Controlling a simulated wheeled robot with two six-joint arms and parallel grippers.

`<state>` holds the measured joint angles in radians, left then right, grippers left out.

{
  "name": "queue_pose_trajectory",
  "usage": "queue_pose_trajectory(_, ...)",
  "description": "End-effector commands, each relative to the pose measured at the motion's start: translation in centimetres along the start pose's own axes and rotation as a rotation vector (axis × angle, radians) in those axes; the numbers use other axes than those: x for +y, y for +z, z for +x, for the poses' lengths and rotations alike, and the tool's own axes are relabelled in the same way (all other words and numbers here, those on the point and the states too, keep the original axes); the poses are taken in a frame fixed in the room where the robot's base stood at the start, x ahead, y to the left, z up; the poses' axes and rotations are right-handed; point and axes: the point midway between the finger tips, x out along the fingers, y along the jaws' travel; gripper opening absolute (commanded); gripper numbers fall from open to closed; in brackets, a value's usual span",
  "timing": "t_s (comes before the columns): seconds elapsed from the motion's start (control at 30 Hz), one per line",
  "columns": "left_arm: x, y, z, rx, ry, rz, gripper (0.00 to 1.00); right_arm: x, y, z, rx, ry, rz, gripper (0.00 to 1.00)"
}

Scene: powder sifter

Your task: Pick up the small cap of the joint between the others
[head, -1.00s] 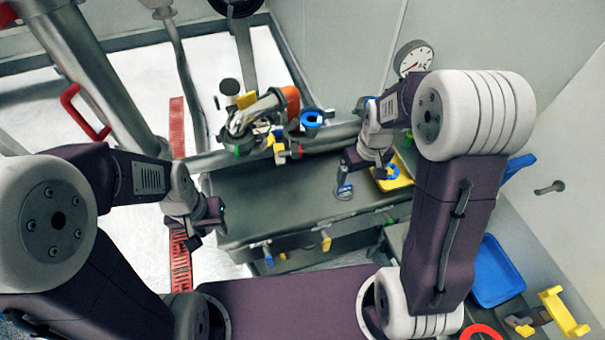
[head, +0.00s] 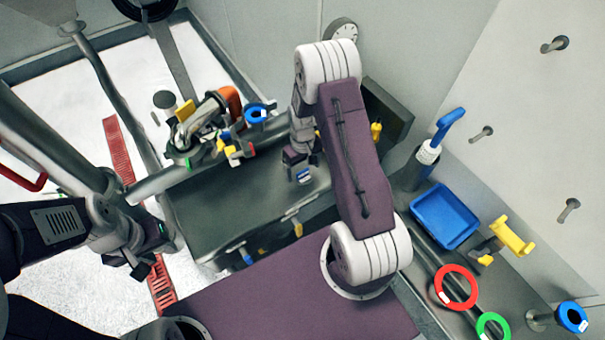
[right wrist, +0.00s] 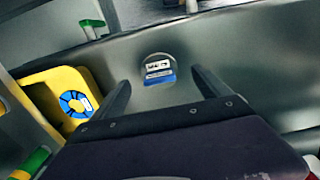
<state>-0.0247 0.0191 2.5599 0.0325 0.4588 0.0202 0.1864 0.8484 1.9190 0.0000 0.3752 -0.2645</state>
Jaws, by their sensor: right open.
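A small round silver cap (right wrist: 155,62) with a blue label lies on the grey surface. In the right wrist view it is just beyond and between my right fingertips (right wrist: 160,80), apart from them. My right gripper (head: 296,162) is open and empty, low over the grey table (head: 220,200). My left gripper (head: 142,268) hangs left of the table, away from the cap; its jaws are too unclear to judge.
A yellow tray (right wrist: 42,82) with a blue ring (right wrist: 75,103) stands left of the cap. A clamped pipe joint (head: 208,120) with coloured handles is at the table's back left. A blue tray (head: 443,215), red ring (head: 456,288) and green ring (head: 493,326) are at the right.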

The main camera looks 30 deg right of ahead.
Motion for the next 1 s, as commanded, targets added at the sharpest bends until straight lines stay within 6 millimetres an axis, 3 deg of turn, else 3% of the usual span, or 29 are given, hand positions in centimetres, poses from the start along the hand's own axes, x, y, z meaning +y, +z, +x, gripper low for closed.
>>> queue_pose_trajectory(0.03,0.0,-0.1,-0.8,0.000,0.000,0.000,0.36,0.0,0.1,0.5,-0.005,-0.001,0.001,0.87)
queue_pose_trajectory(0.2,0.0,-0.1,-0.9,0.000,0.000,0.000,0.36,0.1,0.0,2.8,0.000,0.000,0.000,0.87)
queue_pose_trajectory(0.4,0.0,-0.1,-0.8,0.000,0.000,0.000,0.36,0.1,-0.1,3.0,0.001,0.000,0.000,0.87)
queue_pose_trajectory(0.43,0.0,-0.1,-0.8,0.000,0.000,0.000,0.36,0.1,-0.1,3.0,0.001,0.000,0.000,0.84)
queue_pose_trajectory(0.6,0.0,-0.1,-0.8,0.000,0.000,0.000,0.36,0.1,-0.1,3.0,0.001,0.000,0.000,0.37)
queue_pose_trajectory(0.7,0.0,-0.1,-0.8,0.000,0.000,0.000,0.36,0.1,-0.1,2.9,0.001,0.000,0.000,0.16)
queue_pose_trajectory(1.0,0.0,-0.1,-0.6,0.000,0.000,0.000,0.36,0.1,-0.2,2.5,0.004,0.001,0.000,0.16)
